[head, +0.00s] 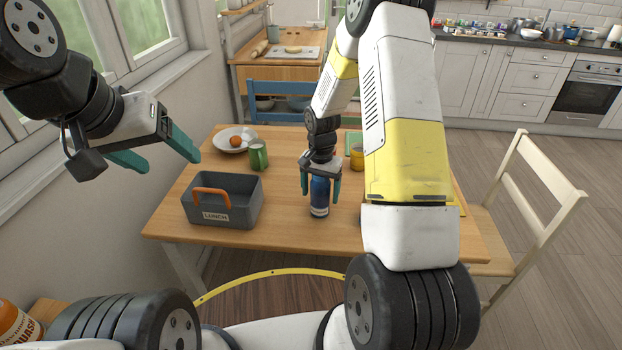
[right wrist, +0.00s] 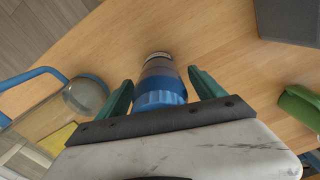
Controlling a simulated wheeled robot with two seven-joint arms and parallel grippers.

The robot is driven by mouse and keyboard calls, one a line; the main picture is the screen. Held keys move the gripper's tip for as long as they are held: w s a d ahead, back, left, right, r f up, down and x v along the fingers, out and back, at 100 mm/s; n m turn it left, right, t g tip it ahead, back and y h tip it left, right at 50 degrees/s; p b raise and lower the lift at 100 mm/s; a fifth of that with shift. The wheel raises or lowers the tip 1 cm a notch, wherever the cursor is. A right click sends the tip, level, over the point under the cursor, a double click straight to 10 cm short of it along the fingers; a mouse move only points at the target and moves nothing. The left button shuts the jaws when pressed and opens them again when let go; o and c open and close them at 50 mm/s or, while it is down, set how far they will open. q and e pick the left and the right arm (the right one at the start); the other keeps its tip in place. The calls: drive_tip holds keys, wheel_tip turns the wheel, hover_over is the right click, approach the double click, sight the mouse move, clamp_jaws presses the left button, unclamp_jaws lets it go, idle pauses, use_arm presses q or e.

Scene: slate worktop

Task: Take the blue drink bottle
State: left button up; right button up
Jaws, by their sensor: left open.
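The blue drink bottle (head: 320,205) stands upright on the wooden table, to the right of the grey lunch box. My right gripper (head: 321,188) points down over it, with one finger on each side of the bottle. In the right wrist view the bottle (right wrist: 160,88) lies between the two teal fingers (right wrist: 158,88), with gaps visible beside it, so this gripper is open. My left gripper (head: 174,163) is open and empty, up in the air to the left of the table.
The grey lunch box (head: 240,210) with an orange handle is left of the bottle. A clear vessel (right wrist: 50,115) shows in the right wrist view. A cream chair (head: 540,195) stands right.

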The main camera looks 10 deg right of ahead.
clamp_jaws()
